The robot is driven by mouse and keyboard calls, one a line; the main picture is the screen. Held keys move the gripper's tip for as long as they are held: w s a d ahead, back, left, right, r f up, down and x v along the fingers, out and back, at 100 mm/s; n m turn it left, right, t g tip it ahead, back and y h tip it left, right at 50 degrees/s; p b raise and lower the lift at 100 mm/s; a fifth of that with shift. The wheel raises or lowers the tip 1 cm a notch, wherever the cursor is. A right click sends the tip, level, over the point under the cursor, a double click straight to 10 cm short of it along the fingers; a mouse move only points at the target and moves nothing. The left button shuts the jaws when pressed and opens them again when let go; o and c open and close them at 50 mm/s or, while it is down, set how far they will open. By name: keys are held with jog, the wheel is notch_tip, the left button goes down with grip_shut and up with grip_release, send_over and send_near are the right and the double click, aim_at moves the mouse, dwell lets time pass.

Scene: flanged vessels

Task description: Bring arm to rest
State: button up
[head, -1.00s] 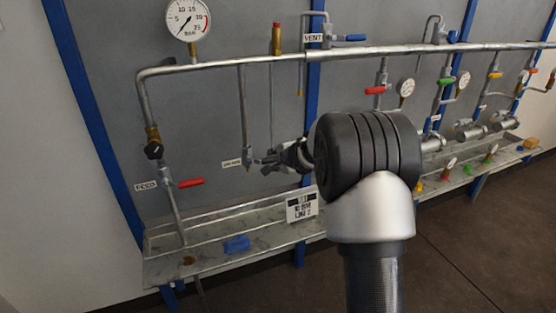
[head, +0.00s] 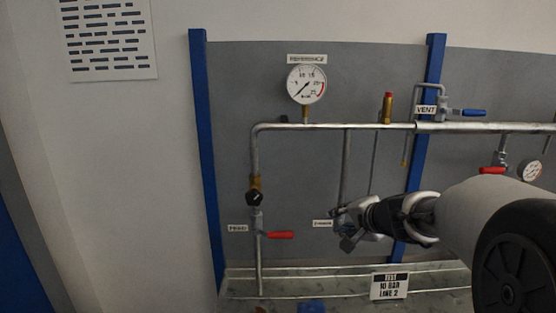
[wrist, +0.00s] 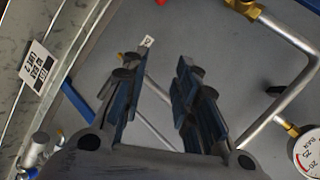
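My gripper (head: 346,227) is in front of the pipe panel in the head view, near the lower end of a thin vertical pipe, with my arm reaching in from the right. In the wrist view its two fingers (wrist: 158,95) stand apart with nothing between them. Grey panel and a thin pipe show behind the gap. Whether the gripper touches the pipe cannot be told.
A horizontal pipe (head: 350,127) runs across the panel. The reference gauge (head: 306,85), a red feed handle (head: 281,235) and a blue vent handle (head: 473,113) stick out nearby. A sign (head: 389,286) stands on the shelf (head: 240,284) below.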

jog(key=s+a+r+n+g, duration=0.15)
jog(key=s+a+n, duration=0.3)
jog(key=s, duration=0.65)
jog(key=s+a+n+g, duration=0.3)
jog(key=s+a, duration=0.2)
jog(key=s, duration=0.6)
jog(key=s+d+f+n+g+h, duration=0.1)
jog(key=s+d+f+n, duration=0.1)
jog(key=s, duration=0.6)
jog(key=s+d+f+n+h, duration=0.2)
jog(key=s+d+f, duration=0.1)
jog(key=s, duration=0.6)
jog(key=shift+d+f+g, duration=0.2)
jog(key=shift+d+g, duration=0.15)
jog(key=shift+d, duration=0.15)
jog(key=shift+o, duration=0.5)
